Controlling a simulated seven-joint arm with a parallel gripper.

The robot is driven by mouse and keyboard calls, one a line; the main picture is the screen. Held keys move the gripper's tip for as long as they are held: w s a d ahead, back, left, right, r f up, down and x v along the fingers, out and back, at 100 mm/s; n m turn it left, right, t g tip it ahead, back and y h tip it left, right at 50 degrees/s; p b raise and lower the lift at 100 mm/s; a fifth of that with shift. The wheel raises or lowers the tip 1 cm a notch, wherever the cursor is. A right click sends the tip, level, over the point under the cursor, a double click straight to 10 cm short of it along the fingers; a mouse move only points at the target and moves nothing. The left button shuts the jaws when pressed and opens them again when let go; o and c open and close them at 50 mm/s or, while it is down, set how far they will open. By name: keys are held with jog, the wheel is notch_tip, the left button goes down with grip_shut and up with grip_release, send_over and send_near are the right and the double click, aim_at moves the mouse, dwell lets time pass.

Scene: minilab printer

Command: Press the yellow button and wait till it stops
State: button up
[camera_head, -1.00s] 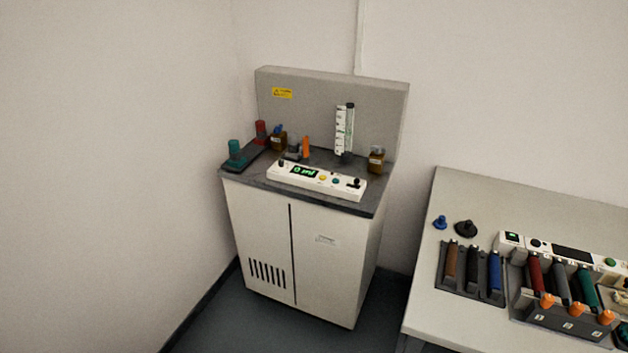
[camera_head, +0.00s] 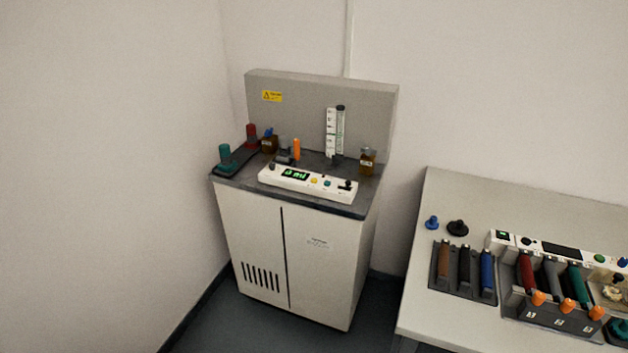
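A small yellow button (camera_head: 313,181) sits on the white control panel (camera_head: 345,195) at the front of a cabinet's dark top. Left of the button, a black display (camera_head: 295,175) shows green characters too small to read surely. A teal button (camera_head: 327,184) and a dark knob (camera_head: 348,184) are to its right. A clear graduated cylinder (camera_head: 335,132) stands behind the panel. My gripper is not in view.
The cabinet (camera_head: 325,265) stands in the room's corner with bottles and a dark tray (camera_head: 233,167) on top. A table (camera_head: 470,195) at the right holds tube racks and another panel. Floor shows between them.

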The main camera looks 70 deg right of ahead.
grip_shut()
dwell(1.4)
